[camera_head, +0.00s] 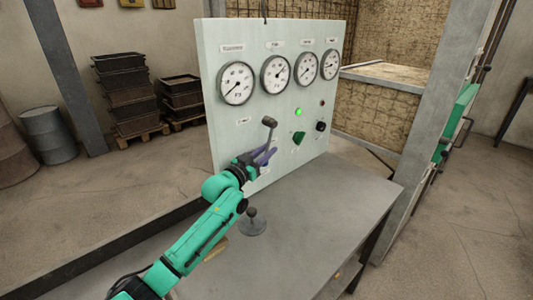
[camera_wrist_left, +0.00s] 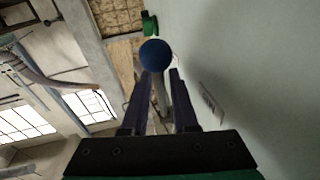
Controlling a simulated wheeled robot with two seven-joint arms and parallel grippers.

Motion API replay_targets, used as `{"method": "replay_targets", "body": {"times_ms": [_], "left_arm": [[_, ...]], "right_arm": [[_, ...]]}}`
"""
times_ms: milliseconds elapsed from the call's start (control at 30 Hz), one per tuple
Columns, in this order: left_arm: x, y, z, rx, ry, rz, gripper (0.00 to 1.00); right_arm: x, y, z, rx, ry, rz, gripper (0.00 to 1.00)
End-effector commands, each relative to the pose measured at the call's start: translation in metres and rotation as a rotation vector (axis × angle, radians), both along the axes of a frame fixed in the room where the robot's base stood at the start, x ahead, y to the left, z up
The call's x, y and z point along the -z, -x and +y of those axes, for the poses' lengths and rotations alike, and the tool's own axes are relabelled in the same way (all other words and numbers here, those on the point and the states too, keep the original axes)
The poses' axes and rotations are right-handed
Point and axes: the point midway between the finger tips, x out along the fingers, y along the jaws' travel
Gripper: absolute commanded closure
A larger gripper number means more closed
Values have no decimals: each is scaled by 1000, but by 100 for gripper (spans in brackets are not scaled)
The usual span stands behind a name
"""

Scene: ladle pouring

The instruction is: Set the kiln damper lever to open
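The lever stands out from the pale control panel (camera_head: 235,115), with a dark round knob (camera_head: 270,122) at its upper end. In the left wrist view the knob looks dark blue (camera_wrist_left: 155,54), just beyond the fingertips. The lever's rod (camera_wrist_left: 162,96) runs between the two fingers. My left gripper (camera_head: 265,154) is at the lever below the knob, close to the panel face. Its fingers (camera_wrist_left: 160,78) are apart, one on each side of the rod, with gaps that seem to show. The lever's base is hidden behind the gripper, and its label cannot be read. My right gripper is out of view.
The panel carries several gauges (camera_head: 237,83), a lit green lamp (camera_head: 298,111), a green knob (camera_head: 299,138) and a black knob (camera_head: 320,126). A small stick on a round base (camera_head: 252,226) stands on the grey table (camera_head: 320,215) under my arm. The table's right part is clear.

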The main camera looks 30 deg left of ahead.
Motion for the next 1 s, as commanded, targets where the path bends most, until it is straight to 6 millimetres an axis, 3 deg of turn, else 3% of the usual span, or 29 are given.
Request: {"method": "replay_targets", "body": {"times_ms": [233, 367, 567, 800, 1000], "left_arm": [[3, 2, 0, 0, 0, 4, 73], [6, 15, 2, 1, 1, 6, 73], [11, 50, 7, 1, -1, 7, 73], [17, 104, 15, 1, 0, 8, 73], [17, 135, 20, 1, -2, 4, 73]], "right_arm": [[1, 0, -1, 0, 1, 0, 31], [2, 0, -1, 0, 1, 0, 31], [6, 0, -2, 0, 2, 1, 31], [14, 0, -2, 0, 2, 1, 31], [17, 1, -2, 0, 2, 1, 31]]}}
